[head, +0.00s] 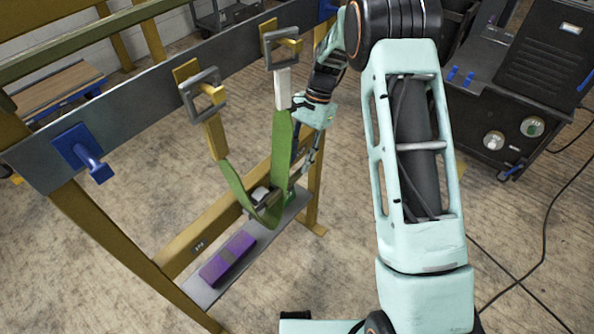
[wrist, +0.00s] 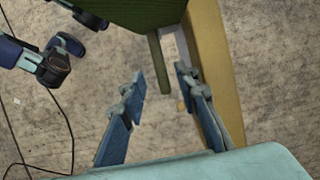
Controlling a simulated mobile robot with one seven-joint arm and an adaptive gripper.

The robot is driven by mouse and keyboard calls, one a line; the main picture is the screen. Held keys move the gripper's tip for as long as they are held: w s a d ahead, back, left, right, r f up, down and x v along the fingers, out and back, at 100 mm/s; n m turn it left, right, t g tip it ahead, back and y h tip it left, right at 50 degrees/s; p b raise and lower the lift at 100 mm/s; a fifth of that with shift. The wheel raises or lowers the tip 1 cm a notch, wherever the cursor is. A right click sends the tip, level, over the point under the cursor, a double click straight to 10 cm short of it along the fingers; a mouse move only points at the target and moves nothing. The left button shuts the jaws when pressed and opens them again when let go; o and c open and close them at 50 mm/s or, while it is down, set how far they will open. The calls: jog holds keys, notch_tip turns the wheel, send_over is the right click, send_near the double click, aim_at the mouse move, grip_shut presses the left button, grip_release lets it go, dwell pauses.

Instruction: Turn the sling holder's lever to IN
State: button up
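A green sling (head: 281,150) hangs in a loop from two grey square shackles on a yellow-and-grey frame. A small grey rounded part (head: 260,195) shows at the bottom of the loop, but I cannot make out a lever or an IN mark there. In the wrist view, a short olive bar (wrist: 159,88) sticks out below a dark green body (wrist: 144,14). It may be the lever. My gripper (wrist: 160,80) is open, its two blue fingers on either side of the bar's lower end with gaps showing. In the head view my gripper is mostly hidden behind the sling.
A yellow post (wrist: 216,80) stands close to the right finger in the wrist view. A purple block (head: 228,258) lies on the low grey shelf (head: 203,291). A black machine (head: 530,80) stands at the right, with cables on the floor.

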aim_at(295, 175)
jog(key=x, duration=0.4)
jog(key=shift+f, duration=0.1)
jog(key=shift+c, duration=0.6)
grip_shut()
